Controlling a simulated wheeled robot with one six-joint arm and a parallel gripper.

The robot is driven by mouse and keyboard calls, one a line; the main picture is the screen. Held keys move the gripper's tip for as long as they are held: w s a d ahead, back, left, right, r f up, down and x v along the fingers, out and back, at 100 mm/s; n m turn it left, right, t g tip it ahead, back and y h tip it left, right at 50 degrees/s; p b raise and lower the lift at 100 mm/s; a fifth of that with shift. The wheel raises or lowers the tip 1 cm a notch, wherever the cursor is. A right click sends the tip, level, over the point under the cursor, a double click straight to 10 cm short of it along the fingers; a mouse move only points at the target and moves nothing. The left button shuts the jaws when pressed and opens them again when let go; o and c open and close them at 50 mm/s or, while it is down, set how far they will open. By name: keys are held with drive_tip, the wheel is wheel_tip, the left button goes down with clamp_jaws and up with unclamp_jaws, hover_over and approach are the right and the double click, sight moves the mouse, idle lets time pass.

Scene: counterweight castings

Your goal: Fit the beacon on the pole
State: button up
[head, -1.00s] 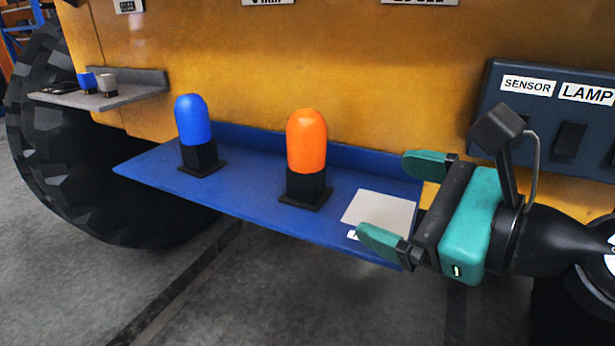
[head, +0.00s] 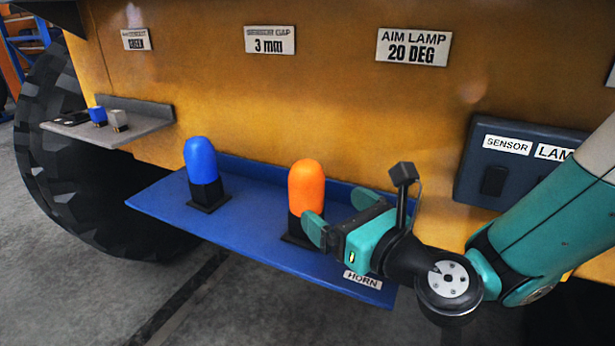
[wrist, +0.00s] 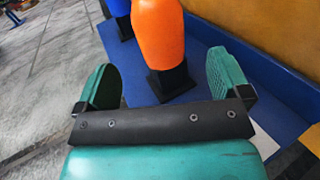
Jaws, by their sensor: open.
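An orange beacon (head: 306,187) on a black square base stands upright on the blue shelf (head: 260,246). A blue beacon (head: 200,160) on a similar base stands to its left. My gripper (head: 338,212) is open and empty, just right of the orange beacon, with its fingers pointing toward it. In the wrist view the orange beacon (wrist: 158,35) stands ahead, between and beyond the two open fingers, and its black base (wrist: 172,82) shows below. The blue beacon (wrist: 120,10) is partly cut off behind it. I see no pole that I can identify.
A dark panel (head: 515,165) labelled SENSOR and LAMP is on the yellow wall at right, partly behind my arm. A small grey shelf (head: 130,128) at left holds small blue and grey blocks. A HORN label (head: 362,279) is on the blue shelf's front edge.

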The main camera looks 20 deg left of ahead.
sight(318, 196)
drive_tip(key=shift+p+x, duration=1)
drive_tip(key=shift+x, duration=0.4)
drive_tip(key=p+x, duration=0.4)
drive_tip(key=p, duration=0.1)
drive_tip(key=shift+r+p, duration=0.3)
drive_tip(key=shift+r, duration=0.1)
drive_tip(key=shift+w+a+f+p, duration=0.35)
drive_tip(key=shift+a+p, duration=0.15)
drive_tip(key=shift+a, duration=0.05)
drive_tip(key=c, duration=1.2)
